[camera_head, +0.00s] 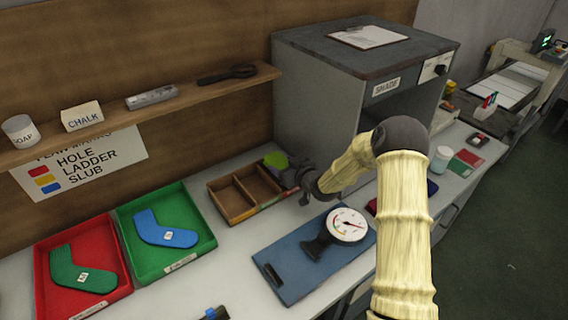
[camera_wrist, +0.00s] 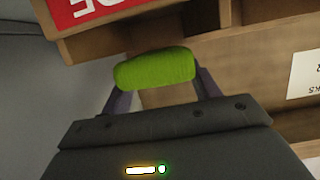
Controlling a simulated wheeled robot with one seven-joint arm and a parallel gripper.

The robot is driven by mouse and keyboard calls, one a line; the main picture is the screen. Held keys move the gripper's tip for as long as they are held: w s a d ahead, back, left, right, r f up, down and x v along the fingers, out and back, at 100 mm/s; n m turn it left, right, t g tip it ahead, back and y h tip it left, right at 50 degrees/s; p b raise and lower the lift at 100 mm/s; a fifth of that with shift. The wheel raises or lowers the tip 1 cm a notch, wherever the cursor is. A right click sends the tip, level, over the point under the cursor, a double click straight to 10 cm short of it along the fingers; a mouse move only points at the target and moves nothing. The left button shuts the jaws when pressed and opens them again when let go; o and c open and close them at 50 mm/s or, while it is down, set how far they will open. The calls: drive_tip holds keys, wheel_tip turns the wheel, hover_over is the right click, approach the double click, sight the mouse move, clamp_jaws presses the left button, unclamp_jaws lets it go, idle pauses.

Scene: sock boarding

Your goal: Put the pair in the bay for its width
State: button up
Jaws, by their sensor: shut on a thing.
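My gripper (camera_head: 286,174) is shut on a lime-green rolled pair (camera_head: 276,160) at the far right end of a wooden divided box (camera_head: 232,215). In the wrist view, the pair (camera_wrist: 155,68) lies crosswise between my two fingertips (camera_wrist: 153,78). The box (camera_wrist: 215,48) shows behind and beyond it there, with wooden dividers and a red label (camera_wrist: 85,8) with white letters. The two bays that show best in the head view look empty. My gripper partly hides the right end. I cannot tell whether the pair touches the box.
A gauge (camera_head: 346,226) stands on a blue board (camera_head: 290,272) in front of the box. A red tray (camera_head: 45,300) and a green tray (camera_head: 130,262), each with a flat sock, lie to the left. A grey cabinet (camera_head: 325,110) stands behind on the right. A shelf (camera_head: 215,92) runs above.

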drive_tip(key=shift+w+f, duration=0.1)
drive_tip(key=shift+f, duration=0.1)
drive_tip(key=shift+a, duration=0.2)
drive_tip(key=o, duration=0.8)
drive_tip(key=shift+s, duration=0.2)
drive_tip(key=o, duration=0.4)
drive_tip(key=shift+w+d, duration=0.1)
drive_tip(key=shift+d, duration=0.1)
drive_tip(key=shift+c, duration=0.2)
drive_tip(key=shift+d+r, duration=0.1)
drive_tip(key=b+v, duration=0.1)
drive_tip(key=v, duration=1.6)
drive_tip(key=shift+d+r, duration=0.1)
